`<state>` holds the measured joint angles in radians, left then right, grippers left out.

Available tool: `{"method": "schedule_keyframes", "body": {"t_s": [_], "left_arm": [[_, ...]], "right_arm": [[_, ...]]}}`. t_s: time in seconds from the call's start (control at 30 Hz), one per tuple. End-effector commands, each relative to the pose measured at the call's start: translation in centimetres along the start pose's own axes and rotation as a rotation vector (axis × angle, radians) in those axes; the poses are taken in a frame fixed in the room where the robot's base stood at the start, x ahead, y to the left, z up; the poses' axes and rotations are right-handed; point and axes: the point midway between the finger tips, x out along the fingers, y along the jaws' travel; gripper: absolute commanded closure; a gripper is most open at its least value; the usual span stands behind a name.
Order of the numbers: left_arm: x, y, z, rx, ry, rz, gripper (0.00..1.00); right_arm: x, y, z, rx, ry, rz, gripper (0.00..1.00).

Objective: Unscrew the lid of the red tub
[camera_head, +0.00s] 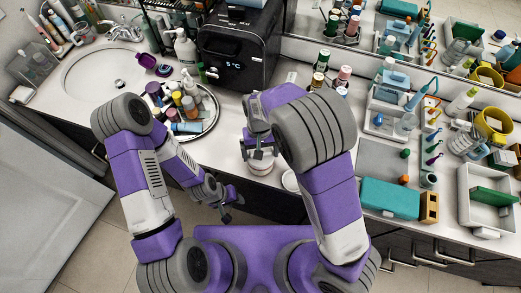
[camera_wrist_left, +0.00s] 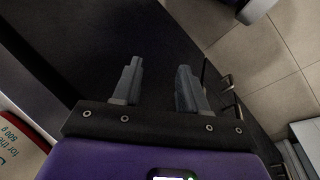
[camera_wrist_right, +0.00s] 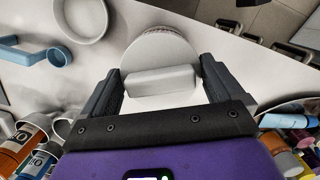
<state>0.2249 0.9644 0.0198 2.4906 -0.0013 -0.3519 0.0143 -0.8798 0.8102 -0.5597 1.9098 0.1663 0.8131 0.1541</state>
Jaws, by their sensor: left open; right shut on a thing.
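A round white lid (camera_wrist_right: 160,48) with a ridged rim lies ahead of my right gripper (camera_wrist_right: 160,82) in the right wrist view. The right gripper is shut on a pale raised bar (camera_wrist_right: 162,84) on the lid's top. In the head view a white round tub (camera_head: 261,166) shows below the right gripper at the counter's front edge; I cannot make out red on it there. My left gripper (camera_wrist_left: 158,75) is open and empty, low in front of the counter (camera_head: 226,212).
A small white dish (camera_head: 290,181) stands right of the tub. A round tray (camera_head: 213,112) crowded with bottles is to the left, beside the sink (camera_head: 85,75). A black appliance (camera_head: 240,45) stands behind. A teal box (camera_head: 390,198) and white bins (camera_head: 490,190) fill the right.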

Motion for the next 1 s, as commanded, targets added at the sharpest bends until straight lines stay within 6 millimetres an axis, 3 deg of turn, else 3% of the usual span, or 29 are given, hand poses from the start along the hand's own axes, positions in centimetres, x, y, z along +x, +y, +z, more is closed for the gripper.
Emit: {"method": "schedule_keyframes", "body": {"t_s": [0.1,0.37,0.67,1.0], "left_arm": [[-0.11,0.04,0.01,0.0,0.0,0.0,0.57],[-0.09,0.03,0.01,0.0,0.0,0.0,0.57],[-0.32,0.12,0.02,0.0,0.0,0.0,0.57],[-0.33,0.12,0.02,0.0,0.0,0.0,0.57]], "right_arm": [[-0.04,0.01,0.01,-0.102,0.0,0.015,0.42],[-0.01,0.0,0.0,-0.116,0.0,0.017,0.42],[0.0,0.01,0.02,-0.489,-0.001,0.073,0.42],[0.03,0.03,0.04,-0.56,-0.002,0.084,0.42]]}}
